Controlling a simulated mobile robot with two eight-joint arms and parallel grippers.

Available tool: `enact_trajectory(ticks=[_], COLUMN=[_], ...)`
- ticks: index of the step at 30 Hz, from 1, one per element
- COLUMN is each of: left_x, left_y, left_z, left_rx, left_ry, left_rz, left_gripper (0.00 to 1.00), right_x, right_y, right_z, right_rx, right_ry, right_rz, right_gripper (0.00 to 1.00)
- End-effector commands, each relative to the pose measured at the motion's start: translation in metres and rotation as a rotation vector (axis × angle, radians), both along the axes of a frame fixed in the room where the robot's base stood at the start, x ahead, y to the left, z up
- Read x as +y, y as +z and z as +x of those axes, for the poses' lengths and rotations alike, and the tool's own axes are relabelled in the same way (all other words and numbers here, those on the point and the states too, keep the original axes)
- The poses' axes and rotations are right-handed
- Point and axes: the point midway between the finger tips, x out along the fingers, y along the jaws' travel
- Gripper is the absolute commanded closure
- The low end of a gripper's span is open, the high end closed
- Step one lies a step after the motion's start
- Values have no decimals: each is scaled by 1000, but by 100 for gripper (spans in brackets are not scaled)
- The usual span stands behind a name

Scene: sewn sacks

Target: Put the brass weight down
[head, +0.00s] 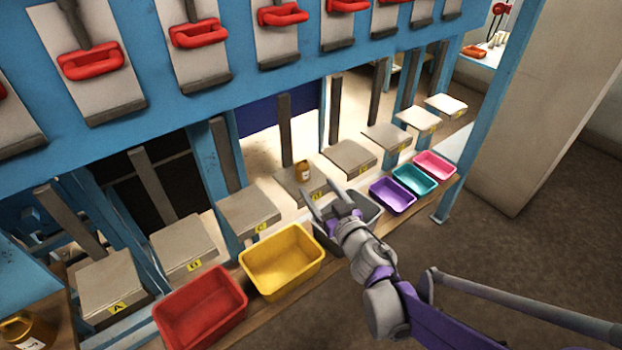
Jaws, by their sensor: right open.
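A small brass weight (302,171) with a pale label stands upright on a grey pad (285,178), the one to the right of pad C (247,208). My right gripper (322,191) is open and empty, just in front of this pad and over the grey bin. Its fingers point toward the weight, with a gap between them and it. A larger brass-coloured object (28,328) with a white label is partly cut off at the lower left corner. My left gripper is out of view.
Pads A (112,285) and B (183,248) are bare, as are those at right. In front stand red (200,308), yellow (282,262), grey (370,217), purple (392,195), teal (415,180) and pink (436,165) bins. Red clamps (90,60) hang above on a blue frame.

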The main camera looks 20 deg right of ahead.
Motion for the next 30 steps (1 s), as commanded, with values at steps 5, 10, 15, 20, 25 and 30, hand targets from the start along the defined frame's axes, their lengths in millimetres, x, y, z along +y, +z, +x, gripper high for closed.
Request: enact_trajectory(ticks=[5,10,15,20,25,30], left_x=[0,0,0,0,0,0], left_y=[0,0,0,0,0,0], left_z=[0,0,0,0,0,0], left_rx=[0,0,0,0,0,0], left_ry=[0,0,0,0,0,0], left_rz=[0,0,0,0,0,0], left_gripper=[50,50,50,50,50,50], right_x=[-2,-7,-39,-54,-22,7], right_y=[1,3,1,-46,-98,-119], right_z=[-14,-18,-48,-122,-213,-265], right_rx=[0,7,127,477,870,1062], right_ry=[0,-31,-243,-393,-299,-162], right_rz=[-1,-3,-22,-54,-76,-82], right_gripper=[21,21,21,21,21,21])
